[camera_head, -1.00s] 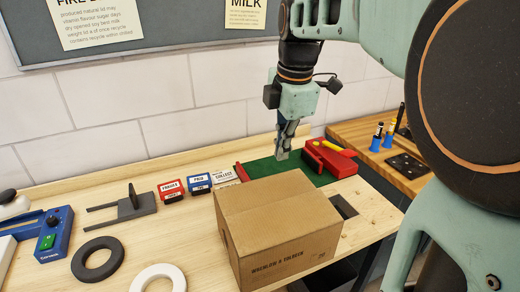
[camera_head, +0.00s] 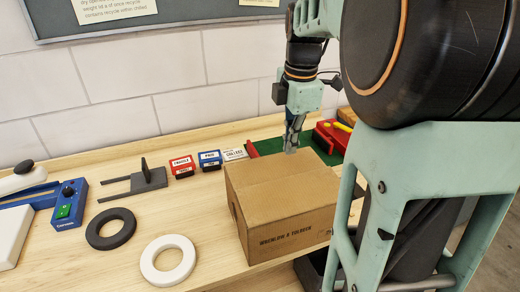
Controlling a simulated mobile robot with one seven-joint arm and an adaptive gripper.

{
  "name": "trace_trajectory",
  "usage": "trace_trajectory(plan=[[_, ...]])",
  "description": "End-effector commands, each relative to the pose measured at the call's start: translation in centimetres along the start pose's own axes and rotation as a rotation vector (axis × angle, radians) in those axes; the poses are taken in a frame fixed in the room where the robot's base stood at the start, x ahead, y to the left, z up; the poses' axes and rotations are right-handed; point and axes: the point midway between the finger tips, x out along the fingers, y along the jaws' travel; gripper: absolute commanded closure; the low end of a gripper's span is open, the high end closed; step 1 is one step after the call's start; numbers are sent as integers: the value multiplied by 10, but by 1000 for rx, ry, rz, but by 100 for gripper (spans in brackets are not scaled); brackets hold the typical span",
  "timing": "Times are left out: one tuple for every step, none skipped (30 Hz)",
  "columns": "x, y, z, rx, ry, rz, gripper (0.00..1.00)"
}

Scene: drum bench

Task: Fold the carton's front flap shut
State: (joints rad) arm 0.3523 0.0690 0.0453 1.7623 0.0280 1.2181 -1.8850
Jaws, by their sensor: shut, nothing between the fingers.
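The cardboard carton (camera_head: 285,232) stands on the right part of the wooden bench, its top looking closed and flat in the head view. Its near side carries dark printed lettering. I cannot tell from this view which flap is the front one or whether any flap stands out on a hidden side. My gripper (camera_head: 291,148) points down just beyond the carton's far top edge. It is shut and empty. Whether its tips touch the carton cannot be told.
A green mat (camera_head: 270,146) with a red-and-yellow device (camera_head: 330,134) lies behind the carton. Left are red and blue stamps (camera_head: 182,167), a grey fork-like holder (camera_head: 147,180), a black ring (camera_head: 110,229), a white ring (camera_head: 168,260) and a blue device (camera_head: 66,207).

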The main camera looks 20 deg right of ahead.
Motion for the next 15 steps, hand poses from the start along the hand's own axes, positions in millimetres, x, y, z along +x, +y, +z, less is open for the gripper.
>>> trace_trajectory(plan=[[12,-1,0,0,2,-5,100],[19,-1,0,0,1,-4,100],[28,-1,-1,0,2,-5,100],[34,-1,-1,-1,2,-5,100],[41,-1,-1,-1,2,-5,100],[48,-1,-1,-1,1,-4,100],[54,-1,-1,-1,2,-4,100],[60,-1,-1,-1,1,-4,100],[66,-1,-1,-1,2,-4,100],[70,0,-1,-1,1,-3,100],[74,-1,-1,-1,1,-3,100],[79,0,-1,-1,1,-2,100],[83,0,-1,-1,1,-3,100],[85,0,-1,-1,1,-2,100],[88,0,0,-1,0,0,100]])
